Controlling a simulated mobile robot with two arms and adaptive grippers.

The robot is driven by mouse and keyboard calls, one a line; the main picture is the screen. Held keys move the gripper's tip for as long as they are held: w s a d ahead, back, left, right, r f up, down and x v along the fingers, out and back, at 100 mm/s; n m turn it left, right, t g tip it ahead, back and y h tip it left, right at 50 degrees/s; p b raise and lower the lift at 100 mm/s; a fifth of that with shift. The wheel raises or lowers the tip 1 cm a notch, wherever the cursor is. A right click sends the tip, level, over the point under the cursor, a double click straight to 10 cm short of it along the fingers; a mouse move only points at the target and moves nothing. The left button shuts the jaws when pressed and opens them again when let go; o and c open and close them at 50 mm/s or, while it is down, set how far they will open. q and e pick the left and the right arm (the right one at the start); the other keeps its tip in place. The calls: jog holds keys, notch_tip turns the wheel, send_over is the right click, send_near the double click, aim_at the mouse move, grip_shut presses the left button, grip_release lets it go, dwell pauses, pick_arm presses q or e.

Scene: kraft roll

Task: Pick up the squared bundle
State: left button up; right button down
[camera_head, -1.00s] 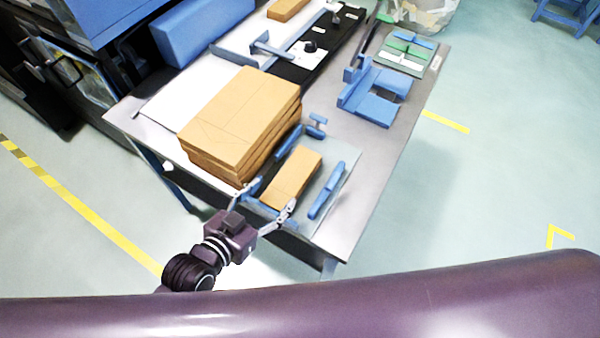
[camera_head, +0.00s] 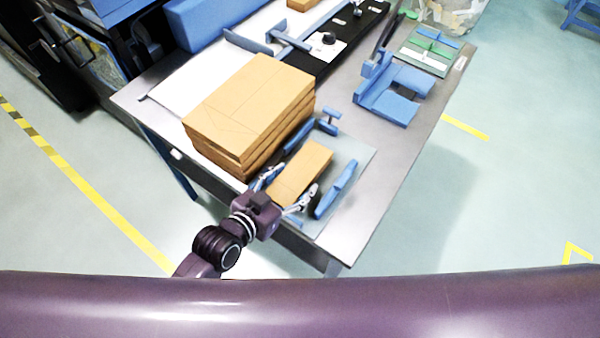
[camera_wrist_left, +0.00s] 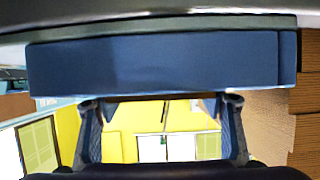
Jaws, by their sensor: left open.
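The squared bundle (camera_head: 303,170) is a small flat brown stack lying on a pale mat (camera_head: 350,160) at the near end of the table, between blue guides. My left gripper (camera_head: 285,193) is open at its near end, one finger toward each side of it; I cannot tell whether they touch it. In the left wrist view the open fingers (camera_wrist_left: 160,108) stand apart below a wide blue bar (camera_wrist_left: 160,65). The bundle cannot be made out clearly there. My right gripper is not in view.
A taller stack of brown sheets (camera_head: 250,105) stands close left of the bundle. A blue guide (camera_head: 336,189) stands on its right. A blue fixture (camera_head: 395,95) and a green-and-blue rack (camera_head: 430,50) are farther back. The table's right edge strip is clear.

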aim_at(300, 174)
pick_arm(q)
jog(key=x, duration=0.3)
jog(key=shift+w, duration=0.2)
jog(key=shift+r, duration=0.1)
jog(key=c, duration=1.2)
jog(key=shift+o, duration=0.2)
